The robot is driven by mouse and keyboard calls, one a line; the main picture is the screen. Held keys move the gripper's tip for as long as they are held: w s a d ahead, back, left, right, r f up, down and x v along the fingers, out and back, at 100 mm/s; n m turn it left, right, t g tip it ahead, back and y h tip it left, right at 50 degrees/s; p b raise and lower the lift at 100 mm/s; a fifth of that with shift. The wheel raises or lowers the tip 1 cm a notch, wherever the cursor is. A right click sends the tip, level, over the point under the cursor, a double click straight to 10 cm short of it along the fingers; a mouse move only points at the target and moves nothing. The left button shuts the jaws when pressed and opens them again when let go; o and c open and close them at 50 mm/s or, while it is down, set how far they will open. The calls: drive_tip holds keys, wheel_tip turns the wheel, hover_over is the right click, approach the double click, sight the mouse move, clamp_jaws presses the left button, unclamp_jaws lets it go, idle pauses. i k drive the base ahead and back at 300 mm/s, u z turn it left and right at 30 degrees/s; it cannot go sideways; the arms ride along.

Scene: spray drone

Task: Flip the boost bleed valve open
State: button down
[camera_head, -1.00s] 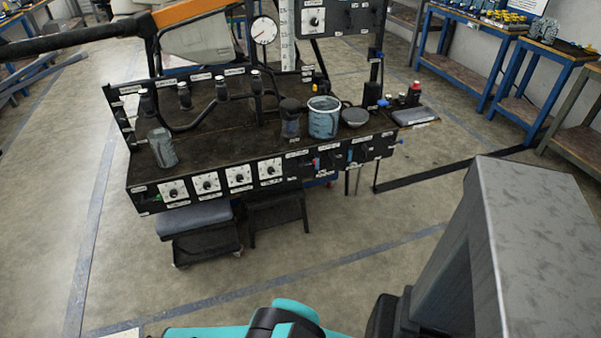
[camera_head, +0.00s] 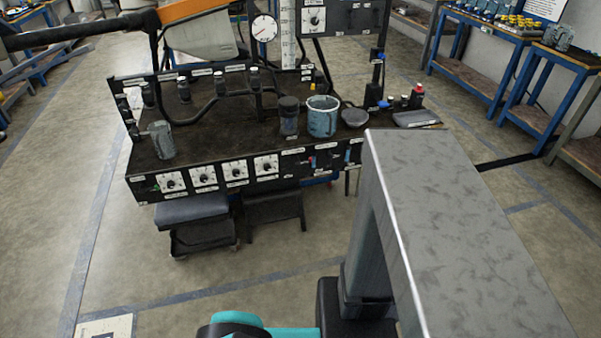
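The workbench (camera_head: 215,180) stands ahead, with dials, small switches and labelled fittings. The labels are too small to read, so I cannot tell which fitting is the boost bleed valve. Small red and blue levers (camera_head: 312,161) sit on its front panel, right of a row of white dials (camera_head: 234,170). Several upright black fittings (camera_head: 184,90) line the back of the bench top, near a black hose. My gripper is not in view. Teal and black parts of my arm show at the bottom edge, apart from the bench.
A blue-grey mug (camera_head: 323,117), a dark jar (camera_head: 289,116) and a grey pitcher (camera_head: 161,140) stand on the bench top. A pressure gauge (camera_head: 264,28) rises behind. A grey step (camera_head: 192,209) is below the front.

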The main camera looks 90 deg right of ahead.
sight(329, 154)
drive_tip(key=u, duration=0.75)
drive_tip(key=i, duration=0.15)
drive_tip(key=z, duration=0.25)
drive_tip(key=k, duration=1.85)
drive_tip(key=z, duration=0.35)
drive_tip(key=i, duration=1.1)
drive_tip(key=u, duration=0.05)
